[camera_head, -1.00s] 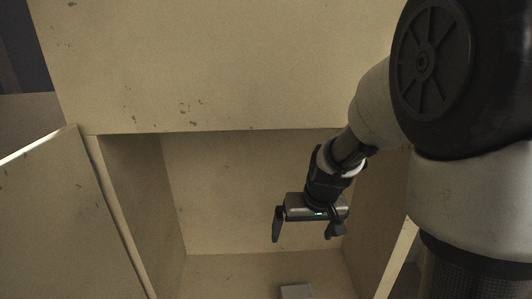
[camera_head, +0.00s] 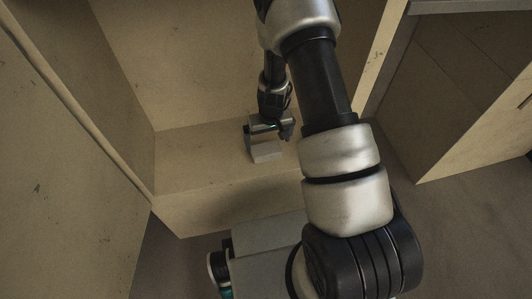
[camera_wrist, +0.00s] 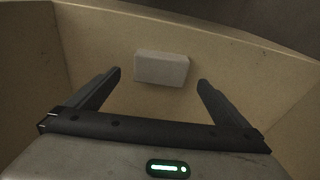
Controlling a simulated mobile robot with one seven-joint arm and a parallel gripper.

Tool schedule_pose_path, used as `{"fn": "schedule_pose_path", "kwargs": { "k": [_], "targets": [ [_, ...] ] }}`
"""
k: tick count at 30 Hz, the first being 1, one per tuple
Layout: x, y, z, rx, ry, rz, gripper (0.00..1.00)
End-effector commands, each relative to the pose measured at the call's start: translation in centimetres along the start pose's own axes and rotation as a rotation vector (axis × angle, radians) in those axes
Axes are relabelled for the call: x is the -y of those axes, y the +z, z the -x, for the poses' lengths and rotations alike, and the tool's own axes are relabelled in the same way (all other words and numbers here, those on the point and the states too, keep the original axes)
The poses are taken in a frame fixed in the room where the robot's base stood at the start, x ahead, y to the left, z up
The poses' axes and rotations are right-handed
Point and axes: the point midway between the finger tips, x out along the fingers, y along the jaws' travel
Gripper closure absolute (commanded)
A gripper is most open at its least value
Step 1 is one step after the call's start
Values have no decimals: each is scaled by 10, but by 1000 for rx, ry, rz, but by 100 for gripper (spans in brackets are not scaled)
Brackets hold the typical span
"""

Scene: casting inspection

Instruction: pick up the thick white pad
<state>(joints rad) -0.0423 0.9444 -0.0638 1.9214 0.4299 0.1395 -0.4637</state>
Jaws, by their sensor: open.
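The thick white pad (camera_head: 266,152) is a pale grey-white block lying on the floor of an open wooden cabinet. In the wrist view the pad (camera_wrist: 161,68) lies a little beyond the fingertips, roughly centred between them. My gripper (camera_head: 268,143) is above and close to the pad in the head view, with its fingers spread. In the wrist view my gripper (camera_wrist: 160,78) shows both fingers apart with nothing between them touching the pad. Part of the pad's top is hidden by the gripper in the head view.
The cabinet floor (camera_head: 190,170) is bare around the pad. Cabinet walls rise at left, back and right. An open door panel (camera_head: 60,150) stands at the left. Another wooden cabinet (camera_head: 460,100) is at the right.

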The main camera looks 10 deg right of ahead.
Motion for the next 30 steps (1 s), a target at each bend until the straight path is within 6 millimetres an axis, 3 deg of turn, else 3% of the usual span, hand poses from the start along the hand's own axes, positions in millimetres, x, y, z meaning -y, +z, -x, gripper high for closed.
{"fn": "schedule_pose_path", "kwargs": {
  "k": [3,10,19,28,30],
  "targets": [
    [0,0,-21,1,0,0,0],
    [0,-1,-36,0,0,0,0],
    [2,-6,-77,-1,0,0,0],
    [2,-7,-81,-2,0,1,0],
    [2,-7,-81,-2,0,1,8]
  ]
}}
